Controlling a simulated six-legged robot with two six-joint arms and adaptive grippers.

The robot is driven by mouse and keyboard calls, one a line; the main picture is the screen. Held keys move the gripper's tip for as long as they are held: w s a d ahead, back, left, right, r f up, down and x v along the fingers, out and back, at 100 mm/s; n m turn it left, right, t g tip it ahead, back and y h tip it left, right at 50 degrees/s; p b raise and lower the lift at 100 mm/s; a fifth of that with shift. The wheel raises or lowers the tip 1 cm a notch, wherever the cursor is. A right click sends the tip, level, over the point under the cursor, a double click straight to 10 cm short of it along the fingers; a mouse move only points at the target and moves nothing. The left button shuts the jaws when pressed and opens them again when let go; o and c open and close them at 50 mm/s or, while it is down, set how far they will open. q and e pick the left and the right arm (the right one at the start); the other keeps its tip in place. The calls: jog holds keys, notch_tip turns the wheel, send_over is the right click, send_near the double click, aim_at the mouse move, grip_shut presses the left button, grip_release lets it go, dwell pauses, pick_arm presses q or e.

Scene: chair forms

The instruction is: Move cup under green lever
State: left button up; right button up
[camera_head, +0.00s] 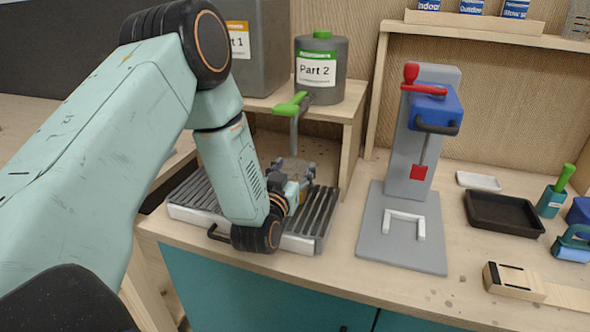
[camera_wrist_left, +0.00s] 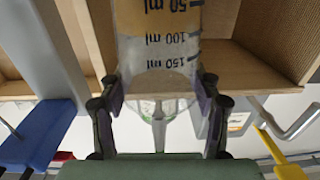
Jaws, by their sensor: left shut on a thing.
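A clear measuring cup with dark ml marks (camera_wrist_left: 158,48) sits between the two fingers of my left gripper (camera_wrist_left: 158,100) in the left wrist view, where the scene looks upside down. The gripper is shut on it. In the head view my left gripper (camera_head: 291,178) is over the slatted metal tray, below the green lever (camera_head: 290,104) on the spout of the grey "Part 2" container (camera_head: 320,70). The cup is faint there and partly hidden by the gripper. I cannot tell whether it touches the tray. My right gripper is not in view.
The slatted tray (camera_head: 318,222) lies at the bench front, below the shelf. A grey "Part 1" container (camera_head: 262,45) stands left of "Part 2". Right of the tray stands a press with a red handle (camera_head: 425,87). A black tray (camera_head: 503,213) lies farther right.

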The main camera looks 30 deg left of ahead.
pick_arm(q)
jog(key=shift+s+d+r, duration=0.1)
jog(key=shift+s, duration=0.15)
jog(key=shift+s+d, duration=0.15)
jog(key=o, duration=0.8)
jog(key=shift+a+f, duration=0.2)
jog(key=shift+f, duration=0.1)
jog(key=shift+c, duration=0.2)
jog(key=shift+o, duration=0.5)
jog(key=shift+d+r, duration=0.15)
jog(key=shift+w+r, duration=0.2)
jog(key=v, duration=1.2)
jog(key=shift+s, duration=0.1)
